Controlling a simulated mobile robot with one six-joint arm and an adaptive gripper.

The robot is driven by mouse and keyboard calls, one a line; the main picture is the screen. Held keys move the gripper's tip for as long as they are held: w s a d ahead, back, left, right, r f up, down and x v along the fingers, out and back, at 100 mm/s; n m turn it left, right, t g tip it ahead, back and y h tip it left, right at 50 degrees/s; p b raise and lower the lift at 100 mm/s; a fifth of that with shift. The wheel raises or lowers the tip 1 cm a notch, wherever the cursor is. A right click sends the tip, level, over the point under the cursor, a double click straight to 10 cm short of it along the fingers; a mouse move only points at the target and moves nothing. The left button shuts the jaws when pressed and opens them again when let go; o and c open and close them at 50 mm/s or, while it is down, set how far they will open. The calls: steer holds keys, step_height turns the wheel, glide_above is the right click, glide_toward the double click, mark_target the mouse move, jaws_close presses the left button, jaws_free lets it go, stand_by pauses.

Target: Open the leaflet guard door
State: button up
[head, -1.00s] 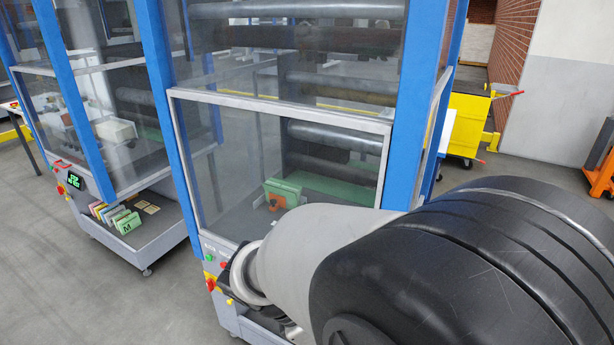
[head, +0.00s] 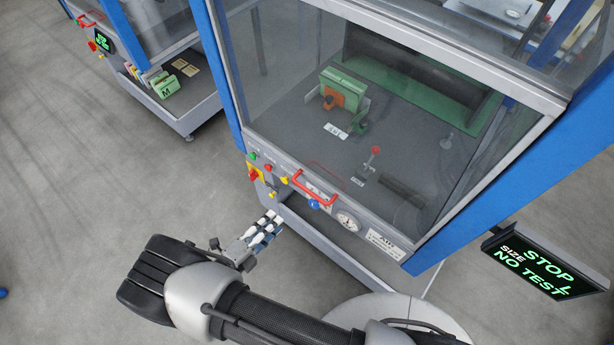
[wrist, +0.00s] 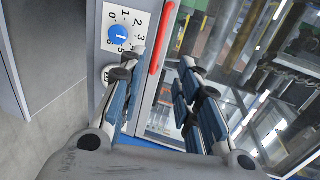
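The guard door (head: 466,55) is a clear pane in a grey metal frame on the blue-posted machine. It looks closed. A red bar handle (head: 314,190) sits at its lower edge, above the control panel. My gripper (head: 275,222) is in front of the panel, below and left of the handle, apart from it. In the wrist view the two padded fingers (wrist: 163,66) are spread with nothing between them. The red handle (wrist: 160,42) shows there beyond the fingertips, roughly in line with the gap between them.
A blue dial knob (head: 314,204), a gauge (head: 346,221) and several buttons line the panel. Behind the pane are a green block (head: 344,88) and a red-knobbed lever (head: 374,152). A display (head: 540,265) reading STOP hangs at right. Open floor lies left.

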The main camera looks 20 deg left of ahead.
mark_target(308, 190)
steer(key=x, duration=0.8)
steer(key=b+x, duration=0.1)
steer(key=x, duration=0.8)
steer(key=shift+d+r, duration=0.1)
steer(key=shift+d, duration=0.15)
steer(key=shift+c, duration=0.2)
jaws_close()
